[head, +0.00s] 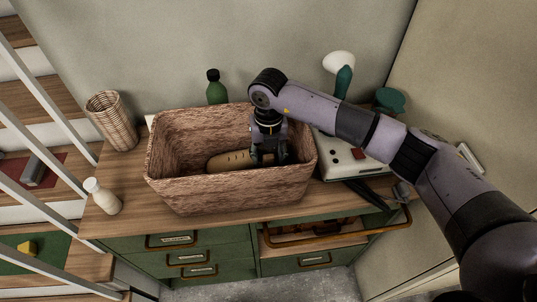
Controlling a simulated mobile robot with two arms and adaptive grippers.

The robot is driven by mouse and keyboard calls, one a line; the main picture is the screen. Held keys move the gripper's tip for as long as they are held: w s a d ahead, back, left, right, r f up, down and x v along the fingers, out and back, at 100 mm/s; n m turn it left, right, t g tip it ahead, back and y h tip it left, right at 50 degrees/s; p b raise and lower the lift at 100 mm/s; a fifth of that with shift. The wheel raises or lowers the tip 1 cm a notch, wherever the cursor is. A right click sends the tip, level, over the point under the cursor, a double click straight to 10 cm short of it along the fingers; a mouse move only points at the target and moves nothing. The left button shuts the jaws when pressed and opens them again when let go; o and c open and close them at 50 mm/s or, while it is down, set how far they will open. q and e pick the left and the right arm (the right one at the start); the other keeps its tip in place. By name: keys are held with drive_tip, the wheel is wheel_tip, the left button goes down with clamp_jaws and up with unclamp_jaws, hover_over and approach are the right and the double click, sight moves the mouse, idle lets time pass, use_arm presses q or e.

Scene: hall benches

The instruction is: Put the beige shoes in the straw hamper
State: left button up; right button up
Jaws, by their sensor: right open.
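The straw hamper (232,193), a wide open box with a brown streaked surface, stands on the wooden top of a green cabinet. A tan, elongated thing with small dark marks, seemingly a beige shoe (228,160), lies inside on its floor. My right gripper (268,160) reaches down into the hamper, open, at the right end of the shoe. The gripper hides part of the hamper's inside, so I cannot tell whether a second shoe lies there or whether the fingers touch the shoe. My left gripper is out of view.
A wicker basket (112,122) and white bottle (102,197) stand left of the hamper, a green bottle (216,88) behind it. A white boxy device (350,158) and dark green items crowd the right. White railings (42,143) run along the left.

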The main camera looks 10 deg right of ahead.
wheel_tip(320, 180, up, 12)
drive_tip(key=b, duration=0.4)
idle(0.4)
